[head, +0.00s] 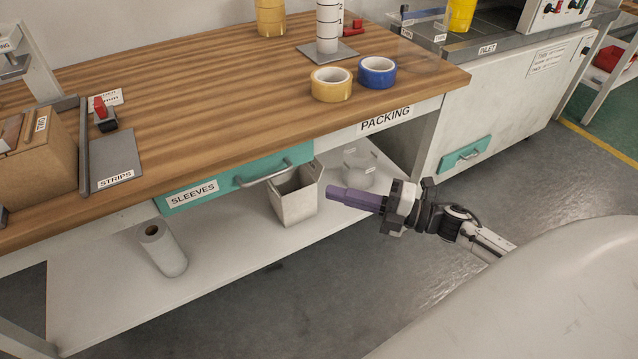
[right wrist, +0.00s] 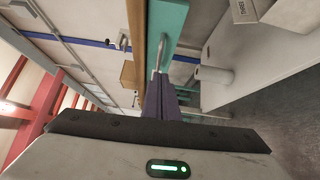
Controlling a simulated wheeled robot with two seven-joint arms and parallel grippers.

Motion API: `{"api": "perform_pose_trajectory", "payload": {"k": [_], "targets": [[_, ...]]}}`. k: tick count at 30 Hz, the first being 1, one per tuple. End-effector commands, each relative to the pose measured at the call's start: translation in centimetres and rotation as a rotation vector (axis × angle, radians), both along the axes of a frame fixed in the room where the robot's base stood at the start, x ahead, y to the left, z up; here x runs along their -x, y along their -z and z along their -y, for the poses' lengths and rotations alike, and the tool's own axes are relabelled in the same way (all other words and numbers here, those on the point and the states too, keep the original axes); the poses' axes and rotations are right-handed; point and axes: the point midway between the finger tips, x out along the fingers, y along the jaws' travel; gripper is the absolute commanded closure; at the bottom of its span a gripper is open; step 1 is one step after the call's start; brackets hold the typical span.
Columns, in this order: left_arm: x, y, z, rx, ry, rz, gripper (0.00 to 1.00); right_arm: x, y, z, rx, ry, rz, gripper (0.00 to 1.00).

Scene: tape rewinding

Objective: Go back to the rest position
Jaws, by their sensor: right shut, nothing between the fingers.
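My right gripper (head: 330,192) is shut and empty, its purple fingers together. It hangs in the air in front of the packing table's lower shelf, to the right of a grey open bin. In the right wrist view its purple fingers (right wrist: 162,104) point toward the teal drawer edge. My left gripper is not in view.
The wooden packing table (head: 200,100) carries a yellow tape roll (head: 331,84) and a blue one (head: 377,72). The teal SLEEVES drawer (head: 235,178) has a metal handle. A grey bin (head: 294,198) and a white roll (head: 165,254) stand on the shelf. Floor to the right is clear.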

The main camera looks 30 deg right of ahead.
Motion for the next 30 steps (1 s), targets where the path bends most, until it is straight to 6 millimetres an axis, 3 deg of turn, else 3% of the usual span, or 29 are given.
{"api": "perform_pose_trajectory", "payload": {"k": [7,18,22,25,30], "targets": [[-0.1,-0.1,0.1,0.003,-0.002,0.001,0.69,2.5,0.1,2.0,0.0,-0.001,-0.001,1.0],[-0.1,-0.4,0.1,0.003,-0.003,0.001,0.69,2.9,0.2,1.9,-0.023,0.015,-0.017,1.0],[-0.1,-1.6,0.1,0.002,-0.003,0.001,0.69,2.9,0.9,0.2,-0.157,0.121,-0.125,1.0],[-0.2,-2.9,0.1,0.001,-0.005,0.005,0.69,3.6,2.4,-1.8,-0.354,0.275,-0.299,1.0],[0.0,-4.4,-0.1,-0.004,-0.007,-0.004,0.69,7.5,6.0,-6.8,-0.741,0.561,-0.69,1.0]]}}
